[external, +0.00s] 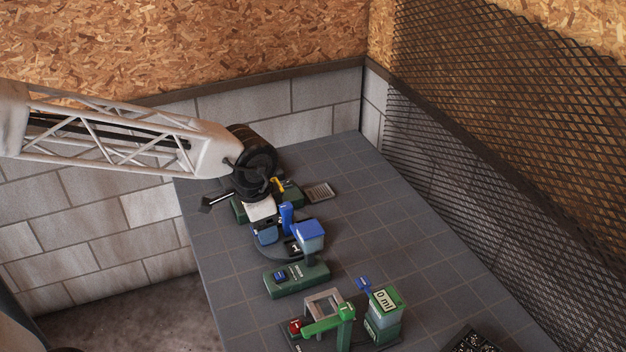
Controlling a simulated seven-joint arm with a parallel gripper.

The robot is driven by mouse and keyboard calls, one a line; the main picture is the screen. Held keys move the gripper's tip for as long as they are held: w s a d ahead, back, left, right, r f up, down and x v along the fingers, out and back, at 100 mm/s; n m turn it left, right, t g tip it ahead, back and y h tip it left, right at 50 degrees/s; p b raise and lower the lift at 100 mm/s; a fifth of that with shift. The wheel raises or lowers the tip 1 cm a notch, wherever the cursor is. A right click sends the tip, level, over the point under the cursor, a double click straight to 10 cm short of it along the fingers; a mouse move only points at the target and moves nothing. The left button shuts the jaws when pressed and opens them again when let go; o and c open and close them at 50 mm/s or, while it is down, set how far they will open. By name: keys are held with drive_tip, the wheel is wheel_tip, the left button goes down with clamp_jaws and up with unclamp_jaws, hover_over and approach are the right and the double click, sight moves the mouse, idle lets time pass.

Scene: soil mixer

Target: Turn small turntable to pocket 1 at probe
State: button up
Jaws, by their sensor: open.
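A small dark round turntable (268,253) stands on the grey tiled table, partly covered by what stands on it and by my arm. A blue block (266,235) and a blue-topped, pale box (309,234) show at its sides. My gripper (263,222) hangs over the turntable's far left side, under the black wrist. It is open, with its fingertips hard to make out. I cannot tell whether it touches anything.
A green base with a blue button (296,279) lies in front. Nearer stand a green and grey frame (327,312) and a green box reading "0 ml" (385,312). A small grey tray (319,191) lies behind. The table's right side is mostly clear.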

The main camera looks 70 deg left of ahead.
drive_tip(key=w+a+f, duration=0.3)
drive_tip(key=w+a, duration=0.2)
drive_tip(key=a, duration=0.2)
drive_tip(key=w+a+f, duration=0.4)
drive_tip(key=w+a, duration=0.1)
drive_tip(key=a, duration=0.2)
drive_tip(key=g, duration=0.1)
hover_over(281, 219)
wheel_tip(281, 219, down, 9)
drive_tip(key=shift+r, duration=0.1)
drive_tip(key=shift+f, duration=3.9)
clamp_jaws()
